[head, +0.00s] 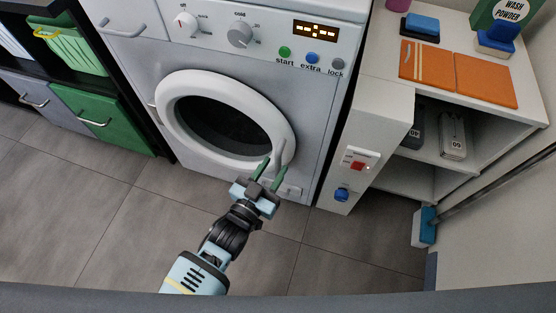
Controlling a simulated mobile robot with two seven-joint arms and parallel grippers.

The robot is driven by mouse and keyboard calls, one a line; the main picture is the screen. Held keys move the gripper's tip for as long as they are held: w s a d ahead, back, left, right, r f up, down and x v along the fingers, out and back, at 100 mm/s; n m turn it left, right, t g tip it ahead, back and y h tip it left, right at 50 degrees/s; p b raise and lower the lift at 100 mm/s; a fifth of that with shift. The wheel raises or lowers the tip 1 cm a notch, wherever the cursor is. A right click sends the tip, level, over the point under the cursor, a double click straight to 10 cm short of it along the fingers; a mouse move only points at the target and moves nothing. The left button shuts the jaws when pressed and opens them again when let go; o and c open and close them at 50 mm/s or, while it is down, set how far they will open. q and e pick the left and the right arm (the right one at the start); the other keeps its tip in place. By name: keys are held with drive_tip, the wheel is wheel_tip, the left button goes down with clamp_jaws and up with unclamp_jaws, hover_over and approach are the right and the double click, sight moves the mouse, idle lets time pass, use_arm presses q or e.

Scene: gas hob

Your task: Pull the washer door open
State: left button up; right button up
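The white washer (300,88) stands in the middle of the head view. Its round door (170,100) has a white ring around dark glass and looks closed. A slim upright handle (282,151) sits on the door's right lower rim. The fingers are apart, with nothing visibly held. The fingertips are close to the handle's lower end; I cannot tell whether they touch it.
Dials and start, extra and lock buttons (311,58) are above the door. Left stands a shelf with green bins (97,117). The tiled floor (110,225) in front is clear.

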sight(276, 164)
use_arm(q)
drive_tip(key=shift+b+x, duration=0.35)
drive_tip(key=shift+x, duration=1.25)
clamp_jaws()
